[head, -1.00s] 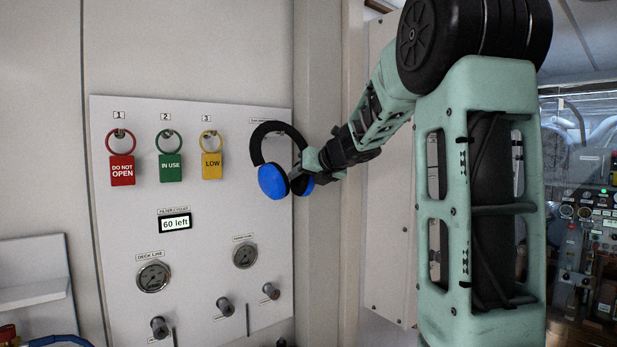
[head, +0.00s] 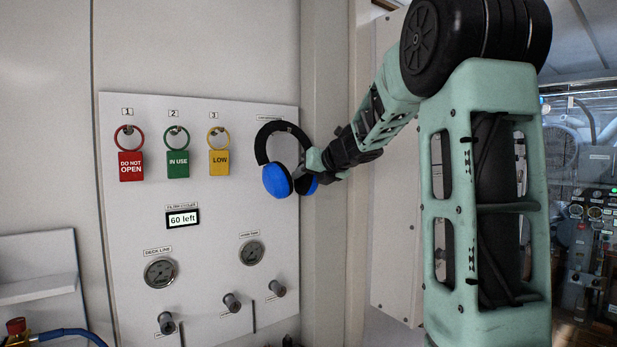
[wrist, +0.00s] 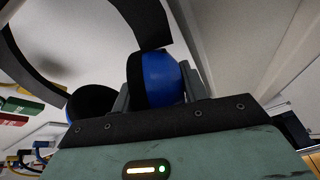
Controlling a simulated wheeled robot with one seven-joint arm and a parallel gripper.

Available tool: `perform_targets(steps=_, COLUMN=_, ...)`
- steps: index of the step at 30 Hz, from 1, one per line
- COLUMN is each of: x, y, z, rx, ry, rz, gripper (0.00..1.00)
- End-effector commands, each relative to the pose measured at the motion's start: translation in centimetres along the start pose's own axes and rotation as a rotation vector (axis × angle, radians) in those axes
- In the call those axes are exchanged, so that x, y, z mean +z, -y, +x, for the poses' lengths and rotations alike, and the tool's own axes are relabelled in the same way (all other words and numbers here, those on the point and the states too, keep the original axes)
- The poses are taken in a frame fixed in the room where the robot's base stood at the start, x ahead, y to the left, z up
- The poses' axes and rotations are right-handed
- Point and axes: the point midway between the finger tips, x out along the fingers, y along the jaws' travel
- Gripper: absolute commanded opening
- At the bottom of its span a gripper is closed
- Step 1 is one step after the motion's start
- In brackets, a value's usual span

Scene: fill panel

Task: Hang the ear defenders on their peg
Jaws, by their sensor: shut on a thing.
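The ear defenders (head: 278,181) have a black headband and blue cups. They hang upright, band uppermost, in front of the panel's upper right corner. My gripper (head: 306,178) reaches in from the right and is shut on the right-hand cup. In the wrist view my gripper (wrist: 155,92) has its fingers on either side of a blue and black cup of the ear defenders (wrist: 162,80). The peg is not clearly seen; it may be behind the headband, below a small label (head: 272,117). I cannot tell whether the band touches it.
The white panel (head: 215,285) carries three hanging tags: red (head: 131,165), green (head: 178,164) and yellow (head: 219,162). A counter (head: 183,219), gauges (head: 160,272) and several knobs (head: 232,303) are lower down. A wall post (head: 325,250) stands close to the right.

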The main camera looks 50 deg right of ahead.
Motion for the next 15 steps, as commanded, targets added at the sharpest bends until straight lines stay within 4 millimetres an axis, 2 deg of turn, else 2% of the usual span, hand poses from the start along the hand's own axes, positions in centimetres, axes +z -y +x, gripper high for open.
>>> perform_targets(steps=1, x=-0.67, y=0.3, z=0.23, rx=-0.003, ry=-0.013, rz=-0.001, gripper=0.13)
perform_targets(steps=2, x=-0.67, y=0.31, z=0.23, rx=-0.004, ry=-0.013, rz=-0.001, gripper=0.49)
perform_targets(steps=4, x=-0.6, y=0.29, z=0.2, rx=-0.003, ry=-0.011, rz=0.0, gripper=0.69)
perform_targets(steps=15, x=-0.32, y=0.18, z=-0.33, rx=-0.002, ry=-0.005, rz=-0.001, gripper=0.69)
